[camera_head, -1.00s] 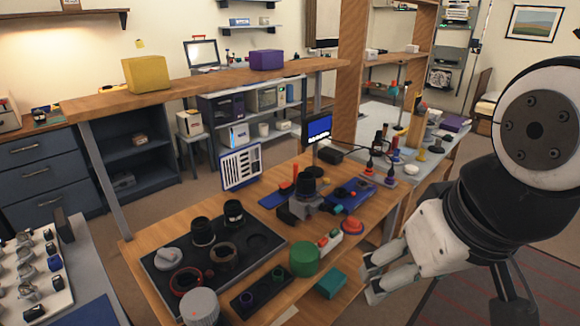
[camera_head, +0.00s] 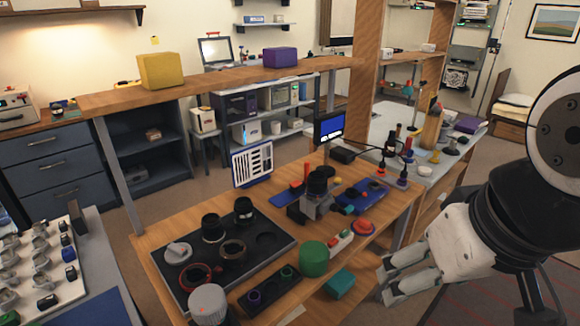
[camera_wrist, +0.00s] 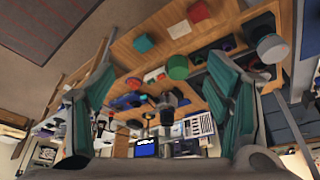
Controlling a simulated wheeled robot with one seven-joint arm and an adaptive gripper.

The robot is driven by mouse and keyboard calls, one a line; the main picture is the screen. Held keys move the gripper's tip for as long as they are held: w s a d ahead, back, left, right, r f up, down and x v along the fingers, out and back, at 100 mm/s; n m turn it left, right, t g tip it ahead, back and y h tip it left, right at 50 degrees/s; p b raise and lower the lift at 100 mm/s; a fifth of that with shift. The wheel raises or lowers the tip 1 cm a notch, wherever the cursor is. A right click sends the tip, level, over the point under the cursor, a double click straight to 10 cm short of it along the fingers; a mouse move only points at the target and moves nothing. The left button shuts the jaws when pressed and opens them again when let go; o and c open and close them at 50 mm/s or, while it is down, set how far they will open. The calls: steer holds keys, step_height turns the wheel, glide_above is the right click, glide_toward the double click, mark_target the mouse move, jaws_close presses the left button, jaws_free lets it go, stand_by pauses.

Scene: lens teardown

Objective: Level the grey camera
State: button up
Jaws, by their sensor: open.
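A grey body with a black, lens-like cylinder on top (camera_head: 316,207) stands on the wooden bench (camera_head: 215,312), right of the black parts tray. I take it for the grey camera; its tilt is too small to judge. In the wrist view it seems to be the dark shape beyond the green cylinder, partly unclear. My gripper (camera_head: 388,282) is at the bench's right front edge, empty, well apart from the grey body. In the wrist view my gripper (camera_wrist: 160,65) has its two teal-padded fingers wide apart, with bench items seen between them.
The black tray (camera_head: 262,253) holds lens parts. A small screen (camera_head: 330,128) stands behind. A white tray (camera_head: 85,250) at left holds several small grey devices.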

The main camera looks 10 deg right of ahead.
steer(key=shift+w+f, duration=0.1)
steer(key=shift+f, duration=0.05)
steer(key=c, duration=0.5)
steer(key=w+a+f+m+g+y+b, duration=0.4)
steer(key=w+a+f+m+y, duration=0.1)
steer(key=w+f+m+y, duration=0.15)
steer(key=m+t+y+b, duration=0.4)
steer(key=m+t+b, duration=0.4)
steer(key=m+t, duration=1)
glide_toward(351, 209)
steer(key=w+a+r+m+g, duration=0.1)
steer(key=w, duration=0.1)
steer(key=w+a+m+g, duration=0.1)
steer(key=w+a+m, duration=0.1)
steer(key=w, duration=0.1)
steer(key=w+a+r+m+g, duration=0.1)
steer(key=w+a, duration=0.1)
steer(key=w, duration=0.1)
steer(key=shift+w+r+g, duration=0.15)
steer(key=shift+r+g, duration=0.15)
